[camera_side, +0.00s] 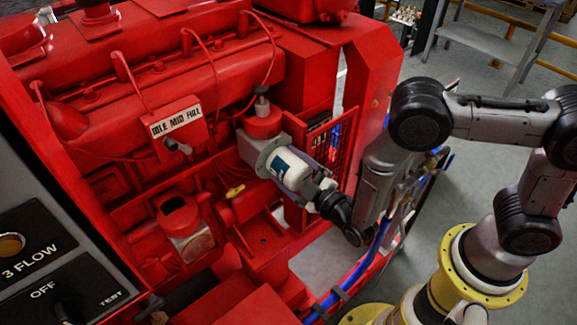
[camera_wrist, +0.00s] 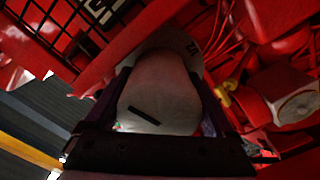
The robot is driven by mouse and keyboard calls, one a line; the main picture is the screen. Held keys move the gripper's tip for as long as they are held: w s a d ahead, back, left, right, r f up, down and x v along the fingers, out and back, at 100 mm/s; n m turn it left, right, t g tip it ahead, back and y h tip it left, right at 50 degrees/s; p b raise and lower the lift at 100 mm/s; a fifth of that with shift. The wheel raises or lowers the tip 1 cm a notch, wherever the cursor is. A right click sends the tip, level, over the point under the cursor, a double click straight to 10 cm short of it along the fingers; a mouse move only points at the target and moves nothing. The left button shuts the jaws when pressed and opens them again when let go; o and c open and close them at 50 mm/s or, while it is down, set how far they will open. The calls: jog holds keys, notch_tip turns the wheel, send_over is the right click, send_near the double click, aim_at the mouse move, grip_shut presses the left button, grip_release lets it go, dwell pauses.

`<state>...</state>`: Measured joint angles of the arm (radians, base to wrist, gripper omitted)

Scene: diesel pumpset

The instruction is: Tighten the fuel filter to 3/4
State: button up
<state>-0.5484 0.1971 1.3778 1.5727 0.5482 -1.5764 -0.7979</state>
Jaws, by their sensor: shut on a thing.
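The fuel filter (camera_side: 290,168) is a white canister with a dark blue label patch, below a red filter head (camera_side: 263,122) on the engine's side. It sits tilted in the picture. My gripper (camera_side: 290,170) reaches it from the lower right and is shut around its body. In the wrist view the filter (camera_wrist: 160,85) fills the middle, its rounded end with a short black mark facing the camera. The dark fingers of my gripper (camera_wrist: 160,105) lie along both sides of it. The joint between filter and head is hard to see.
Left of the filter is a throttle box (camera_side: 174,128) marked IDLE MID FULL. A red mesh guard (camera_side: 333,150) stands close on the right. A yellow-handled valve (camera_side: 235,191) and a red part with a round glass face (camera_side: 190,235) lie lower left. Blue hose (camera_side: 350,275) runs below.

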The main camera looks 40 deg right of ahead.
dwell(0.4)
jog(key=o, duration=1.1)
jog(key=shift+s, duration=6.95)
